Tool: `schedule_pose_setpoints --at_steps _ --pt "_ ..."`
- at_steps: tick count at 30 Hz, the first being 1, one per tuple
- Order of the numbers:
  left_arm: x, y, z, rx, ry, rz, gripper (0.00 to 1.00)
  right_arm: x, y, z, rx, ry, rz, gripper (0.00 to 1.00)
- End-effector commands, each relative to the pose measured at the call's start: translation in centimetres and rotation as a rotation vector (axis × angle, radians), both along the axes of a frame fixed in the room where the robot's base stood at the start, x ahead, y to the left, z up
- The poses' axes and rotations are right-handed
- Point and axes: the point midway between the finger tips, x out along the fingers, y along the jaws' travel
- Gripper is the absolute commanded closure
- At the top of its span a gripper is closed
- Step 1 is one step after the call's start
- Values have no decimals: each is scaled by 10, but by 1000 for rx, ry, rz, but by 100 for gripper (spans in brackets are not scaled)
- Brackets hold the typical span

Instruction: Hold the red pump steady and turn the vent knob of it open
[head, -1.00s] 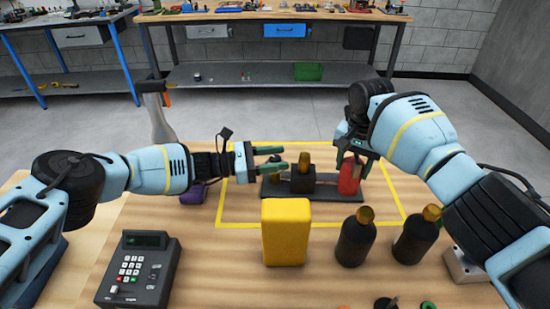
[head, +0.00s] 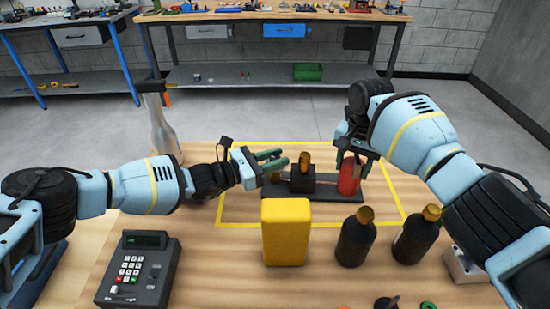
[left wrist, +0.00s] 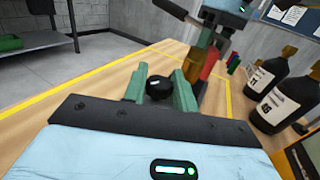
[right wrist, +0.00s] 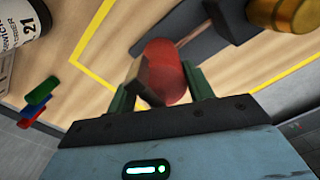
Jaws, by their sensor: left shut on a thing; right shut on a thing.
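The red pump (head: 349,180) stands at the right end of a dark base (head: 325,191) on the table. My right gripper (head: 352,158) is shut on the pump from above. The pump also shows between the fingers in the right wrist view (right wrist: 168,72). My left gripper (head: 272,160) is left of the pump, at the left end of the base. In the left wrist view its green fingers are shut around a round black knob (left wrist: 158,88). In the head view the fingers hide most of this knob.
A dark block with a brown-gold top (head: 303,180) stands between my grippers. A yellow box (head: 286,232) and two dark bottles (head: 355,238) (head: 417,235) stand in front. A keypad device (head: 139,268) is front left, a tall grey bottle (head: 160,125) back left.

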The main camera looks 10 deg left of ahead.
Motion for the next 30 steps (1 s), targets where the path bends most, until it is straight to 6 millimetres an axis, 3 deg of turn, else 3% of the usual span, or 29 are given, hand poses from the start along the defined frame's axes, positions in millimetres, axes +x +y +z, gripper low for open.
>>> schedule_pose_setpoints --at_steps 9,21,22,26,30 --pt "-1 0 -1 2 6 111 95 -1 2 0 0 1 10 100" --pt "-1 0 -1 8 5 121 95 -1 2 0 0 1 10 100" --pt "-1 0 -1 7 4 121 70 -1 2 0 0 1 10 100" --pt "-1 0 0 7 4 121 53 -1 2 0 0 1 10 100" --pt "-1 0 0 6 4 121 52 -1 2 0 0 1 9 100"
